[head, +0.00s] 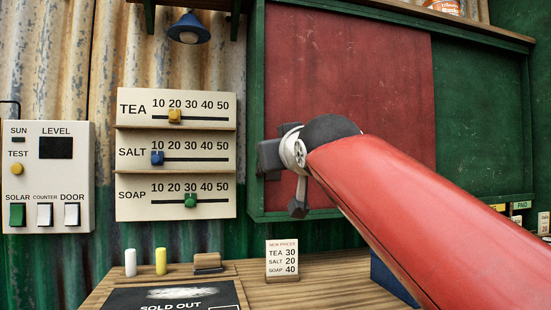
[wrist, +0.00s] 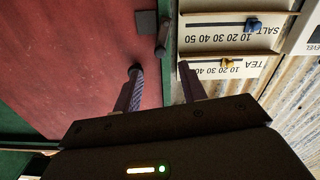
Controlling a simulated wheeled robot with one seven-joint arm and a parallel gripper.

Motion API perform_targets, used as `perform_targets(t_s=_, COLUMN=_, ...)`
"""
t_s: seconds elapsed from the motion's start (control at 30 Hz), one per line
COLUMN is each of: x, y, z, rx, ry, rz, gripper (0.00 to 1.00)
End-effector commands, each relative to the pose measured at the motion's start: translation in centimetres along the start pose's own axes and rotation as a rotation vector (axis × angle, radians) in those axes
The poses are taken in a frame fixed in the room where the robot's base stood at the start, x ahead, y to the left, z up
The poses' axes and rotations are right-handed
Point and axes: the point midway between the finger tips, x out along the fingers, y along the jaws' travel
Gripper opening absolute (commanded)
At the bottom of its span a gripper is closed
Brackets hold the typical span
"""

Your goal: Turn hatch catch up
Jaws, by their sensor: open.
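The hatch catch (wrist: 162,42) shows in the wrist view as a small dark lever at the edge of the red hatch board (wrist: 70,50). It runs roughly up and down in that picture, beside a dark square plate (wrist: 147,22). My gripper (wrist: 160,70) is open and empty. The catch lies just beyond the gap between the fingertips, apparently not between them. The wrist view is upside down, with its lettering inverted. In the head view the red board (head: 350,60) is partly covered by my red arm, and I cannot clearly make out the catch there.
A price board with TEA, SALT and SOAP sliders (head: 175,160) hangs left of the hatch. A switch box (head: 47,180) is further left. Below are a wooden counter (head: 335,270), a small price card (head: 282,258), chalks and an eraser (head: 207,262). A blue lamp (head: 188,28) hangs above.

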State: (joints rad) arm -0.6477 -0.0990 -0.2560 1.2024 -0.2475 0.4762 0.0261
Motion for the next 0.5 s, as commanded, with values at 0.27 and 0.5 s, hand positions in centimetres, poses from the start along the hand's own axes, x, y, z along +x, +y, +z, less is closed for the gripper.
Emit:
perform_targets(t_s=0.27, x=3.8, y=0.0, z=-0.5, rx=-0.001, ry=0.001, rz=0.000, gripper=0.41)
perform_targets(t_s=0.5, x=6.9, y=0.0, z=-0.3, rx=-0.001, ry=0.002, rz=0.001, gripper=0.41)
